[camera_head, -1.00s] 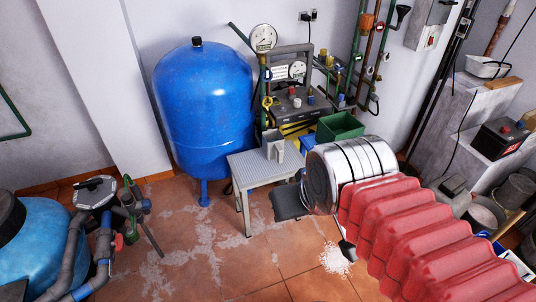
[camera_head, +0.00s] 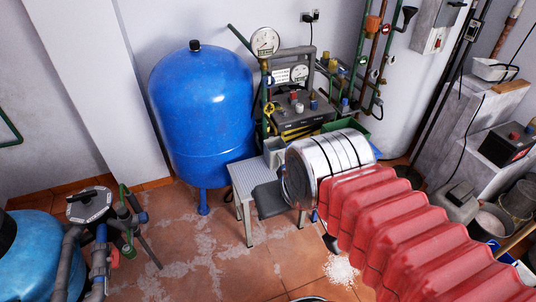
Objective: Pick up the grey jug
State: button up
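A small light grey vessel (camera_head: 272,152), which looks like the grey jug, stands on a small grey table (camera_head: 246,176). The silver end of my arm partly covers its right side in the head view. My gripper (camera_head: 300,221) hangs below the silver link. One dark finger shows in front of the table and the other lower right, well apart, so it looks open. It appears to be nearer the camera than the jug and apart from it. The space between the fingers is partly hidden by my arm, and I see nothing held there.
A large blue tank (camera_head: 203,115) stands left of the table. Pipes and gauges (camera_head: 265,42) rise behind it. A green bin (camera_head: 352,124) is partly hidden by my arm. Grey containers (camera_head: 462,206) stand at right.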

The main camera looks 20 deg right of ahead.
aim_at(274, 147)
jog(key=u, duration=0.3)
jog(key=i, duration=1.45)
jog(key=z, duration=0.3)
